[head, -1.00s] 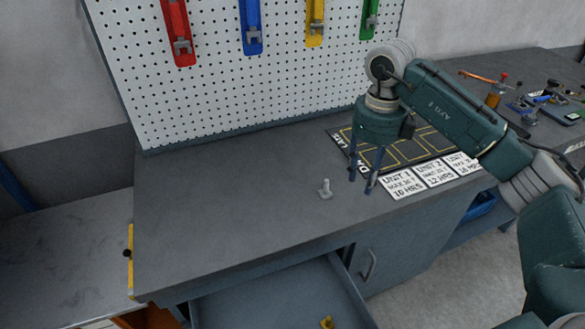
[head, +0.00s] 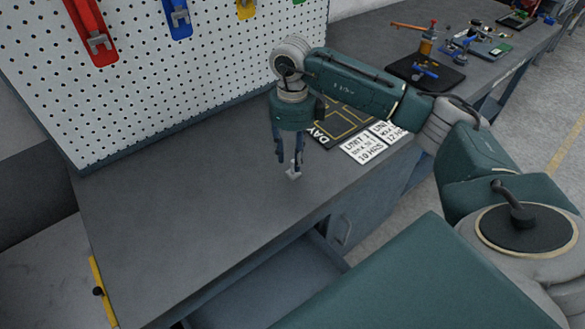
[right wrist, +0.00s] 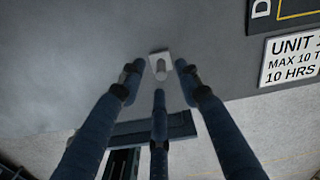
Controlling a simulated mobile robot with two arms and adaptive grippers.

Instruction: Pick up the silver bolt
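The silver bolt (head: 294,174) stands on the grey workbench top (head: 190,205), close to the bench's front edge. My right gripper (head: 289,158) points down right at the bolt, and its fingers partly hide the bolt's upper part in the head view. In the right wrist view the bolt (right wrist: 161,67) shows between the spread tips of my three-fingered gripper (right wrist: 159,78). The fingers are open, with gaps on both sides of the bolt. My left gripper is in neither current view.
White label cards (head: 362,149) and a dark board with yellow outlines (head: 342,122) lie right of the gripper. A pegboard (head: 180,90) stands behind. An open drawer (head: 265,290) is below the front edge. The bench top to the left is clear.

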